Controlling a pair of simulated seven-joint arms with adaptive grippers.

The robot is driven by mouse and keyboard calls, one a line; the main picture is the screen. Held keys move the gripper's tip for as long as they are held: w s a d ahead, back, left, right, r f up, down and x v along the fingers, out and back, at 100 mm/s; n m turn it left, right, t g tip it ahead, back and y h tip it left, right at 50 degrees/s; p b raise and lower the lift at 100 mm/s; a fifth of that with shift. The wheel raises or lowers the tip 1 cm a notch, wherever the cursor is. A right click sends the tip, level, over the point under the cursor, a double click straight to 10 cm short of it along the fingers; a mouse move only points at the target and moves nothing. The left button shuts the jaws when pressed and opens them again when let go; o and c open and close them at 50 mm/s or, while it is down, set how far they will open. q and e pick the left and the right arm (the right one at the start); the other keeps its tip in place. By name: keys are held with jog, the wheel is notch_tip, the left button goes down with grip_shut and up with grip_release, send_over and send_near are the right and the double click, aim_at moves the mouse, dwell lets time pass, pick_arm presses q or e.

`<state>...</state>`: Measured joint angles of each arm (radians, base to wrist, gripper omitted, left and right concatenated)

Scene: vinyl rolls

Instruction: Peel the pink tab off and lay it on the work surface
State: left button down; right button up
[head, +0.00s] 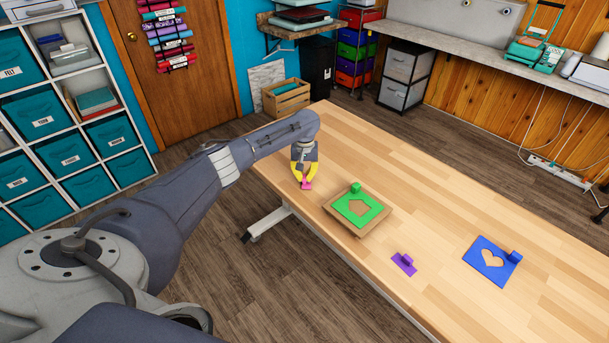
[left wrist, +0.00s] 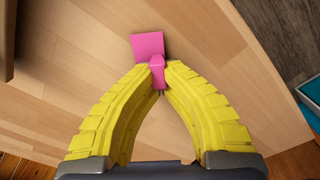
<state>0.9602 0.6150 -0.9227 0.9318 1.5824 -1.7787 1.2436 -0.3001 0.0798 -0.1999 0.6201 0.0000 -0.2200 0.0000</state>
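The pink tab (head: 307,186) is at the left part of the wooden work surface (head: 440,210), near its edge. In the left wrist view the pink tab (left wrist: 148,44) shows as a flat square with a small upright grip. My left gripper (head: 305,180) points down with its yellow fingers closed on that grip, and the fingertips (left wrist: 158,68) meet around it. Whether the tab touches the surface or hangs just above it I cannot tell. My right gripper is not in view.
A green stencil piece (head: 373,217) with a grip lies on a brown board (head: 344,222) right of the gripper. A purple tab (head: 403,264) and a blue heart-cutout piece (head: 478,262) lie further right. Bare surface lies behind and between them.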

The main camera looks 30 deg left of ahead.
pick_arm(q)
jog(key=shift+f, duration=0.15)
dwell(0.4)
jog(key=shift+c, duration=1.1)
grip_release()
jog(key=shift+r, duration=4.5)
